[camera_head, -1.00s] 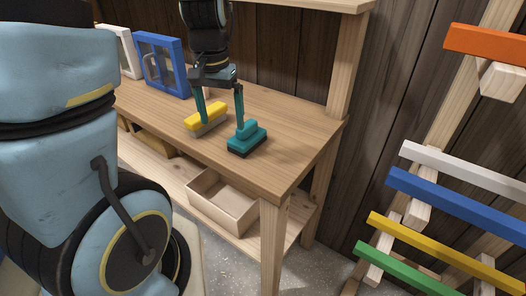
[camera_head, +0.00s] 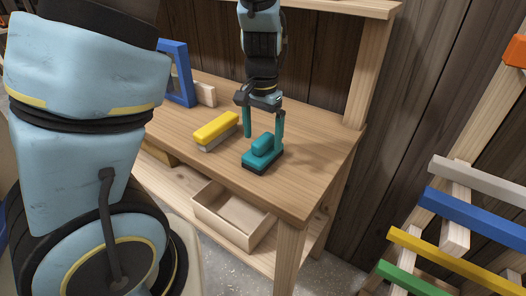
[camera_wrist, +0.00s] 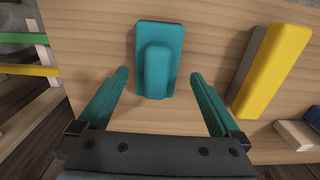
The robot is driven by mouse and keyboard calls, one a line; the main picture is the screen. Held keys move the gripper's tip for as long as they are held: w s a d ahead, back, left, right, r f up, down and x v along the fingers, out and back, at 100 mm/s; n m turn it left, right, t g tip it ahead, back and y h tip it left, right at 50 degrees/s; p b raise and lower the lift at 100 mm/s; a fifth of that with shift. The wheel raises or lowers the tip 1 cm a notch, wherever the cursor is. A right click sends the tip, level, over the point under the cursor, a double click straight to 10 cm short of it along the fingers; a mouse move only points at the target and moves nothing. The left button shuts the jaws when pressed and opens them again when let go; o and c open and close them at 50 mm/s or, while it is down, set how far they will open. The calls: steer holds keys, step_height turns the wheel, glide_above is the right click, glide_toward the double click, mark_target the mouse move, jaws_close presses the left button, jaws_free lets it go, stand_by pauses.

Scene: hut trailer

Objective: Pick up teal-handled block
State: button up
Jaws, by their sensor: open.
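The teal-handled block (camera_head: 263,154) stands on the wooden workbench, with a teal grip on top and a dark underside. It also shows in the wrist view (camera_wrist: 157,75), upper middle, ahead of my fingers. My gripper (camera_head: 264,130) points down just behind the block in the head view, its two teal fingers spread. In the wrist view my gripper (camera_wrist: 158,88) is open and empty, with one finger to each side of the block's near end. I cannot tell the exact height of the fingertips above the bench.
A yellow-topped block (camera_head: 216,130) lies left of the teal one on the workbench (camera_head: 310,165). A blue frame (camera_head: 180,75) stands farther left. An open wooden box (camera_head: 233,215) sits on the lower shelf. A rack with coloured bars (camera_head: 470,213) stands at right.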

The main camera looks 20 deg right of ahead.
mark_target(263, 150)
steer(key=f, duration=0.4)
steer(key=shift+s+f+p, duration=0.3)
steer(key=shift+f+p, duration=0.1)
steer(key=shift+c, duration=0.2)
steer(key=c, duration=1.4)
step_height(263, 150, up, 10)
steer(key=shift+r+b, duration=0.1)
steer(key=shift+b, duration=0.25)
